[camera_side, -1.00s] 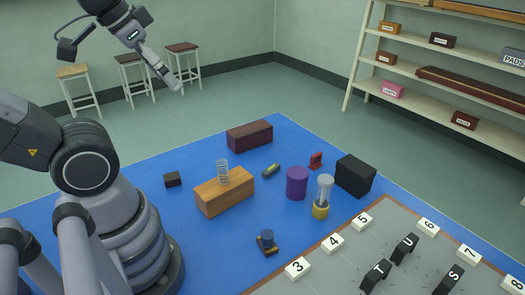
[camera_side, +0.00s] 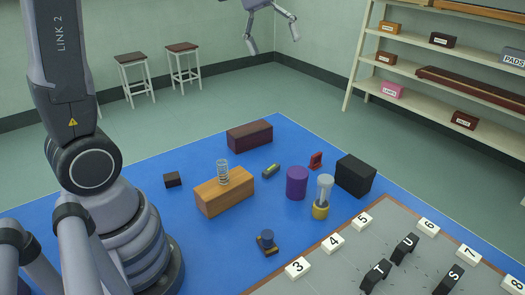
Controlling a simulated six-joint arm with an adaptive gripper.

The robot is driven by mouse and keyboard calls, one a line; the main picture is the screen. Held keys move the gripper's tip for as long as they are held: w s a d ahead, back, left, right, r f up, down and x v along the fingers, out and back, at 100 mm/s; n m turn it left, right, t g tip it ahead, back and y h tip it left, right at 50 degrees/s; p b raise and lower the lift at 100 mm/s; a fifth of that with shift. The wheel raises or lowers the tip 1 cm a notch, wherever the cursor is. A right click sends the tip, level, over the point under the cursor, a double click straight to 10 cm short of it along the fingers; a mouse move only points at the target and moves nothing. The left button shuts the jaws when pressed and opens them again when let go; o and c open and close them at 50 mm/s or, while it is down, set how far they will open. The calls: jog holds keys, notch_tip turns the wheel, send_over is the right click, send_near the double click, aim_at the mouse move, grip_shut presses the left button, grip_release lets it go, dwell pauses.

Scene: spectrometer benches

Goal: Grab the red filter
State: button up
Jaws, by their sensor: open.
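The red filter (camera_side: 316,160) is a small red upright piece on the blue mat (camera_side: 215,248), toward its back right. It stands behind the purple cylinder (camera_side: 297,183) and to the left of the black box (camera_side: 356,176). My gripper (camera_side: 270,42) is at the top of the view, high above the mat and up and to the left of the filter. Its two fingers are spread apart with nothing between them. The upper part of the gripper is cut off by the picture's top edge.
A clear cylinder with a yellow base (camera_side: 322,197) stands near the filter. A wooden block (camera_side: 224,192) holds a coil (camera_side: 223,172). A dark red block (camera_side: 250,135), a small level (camera_side: 271,171), a blue-topped piece (camera_side: 267,242) and a dark cube (camera_side: 172,179) are also on the mat. A numbered grey board (camera_side: 385,250) lies front right.

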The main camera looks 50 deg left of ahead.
jog(key=w+a+f+n+g+h, duration=0.1)
jog(key=w+a+f+n+h, duration=0.1)
jog(key=w+f, duration=0.3)
jog(key=w+a+f+n+h, duration=0.1)
jog(key=w+f+n, duration=0.15)
jog(key=w, duration=0.55)
jog(key=n+t+h, duration=0.1)
jog(key=n+h, duration=0.3)
jog(key=n, duration=0.1)
send_over(316, 155)
jog(key=s+a, duration=0.1)
jog(key=a, duration=0.2)
notch_tip(316, 155, down, 19)
jog(key=shift+n+t+h, duration=0.4)
jog(key=shift+n+h, duration=0.3)
jog(key=shift+n, duration=0.15)
jog(key=f, duration=0.3)
jog(key=a+f, duration=0.1)
jog(key=f, duration=0.6)
jog(key=shift+a+f, duration=0.2)
jog(key=shift+f, duration=0.7)
jog(key=shift+w+d+f, duration=0.1)
jog(key=shift+d+f, duration=0.1)
jog(key=shift+f, duration=0.1)
jog(key=x, duration=0.4)
jog(key=shift+d+f, duration=0.1)
jog(key=shift+d, duration=0.2)
jog(key=c, duration=1.1)
